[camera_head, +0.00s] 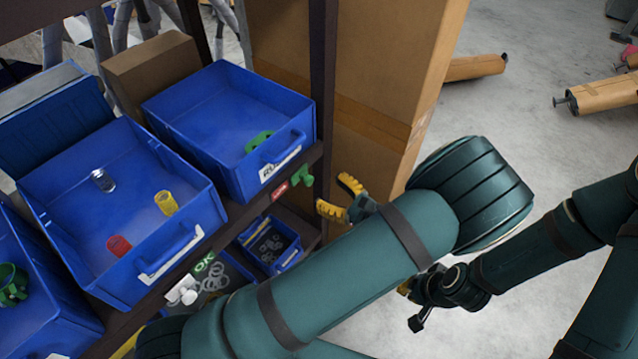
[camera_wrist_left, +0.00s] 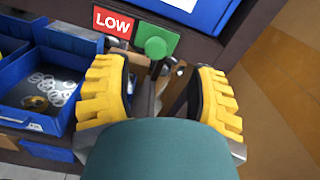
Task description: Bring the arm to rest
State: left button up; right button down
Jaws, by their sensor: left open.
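My left gripper (camera_head: 339,197) has yellow fingers and is in front of the shelf's right post in the head view. In the left wrist view, its two fingers (camera_wrist_left: 158,75) are spread apart with nothing held between them. A green round knob (camera_wrist_left: 155,48) on the shelf edge shows beyond the gap. My left arm (camera_head: 340,275) reaches across the lower middle of the head view. My right gripper (camera_head: 430,292) is at the lower right, mostly dark and partly hidden behind my left arm, so its fingers cannot be made out.
A shelf holds blue bins (camera_head: 235,120), one with a red, a yellow and a clear piece. A lower blue bin (camera_head: 268,245) holds rings. A tall cardboard box (camera_head: 385,70) stands close behind the left gripper. Brown cylinders (camera_head: 600,95) lie on the open grey floor.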

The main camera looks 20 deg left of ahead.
pick_arm(q)
jog(key=shift+s+d, duration=0.15)
jog(key=shift+d, duration=0.35)
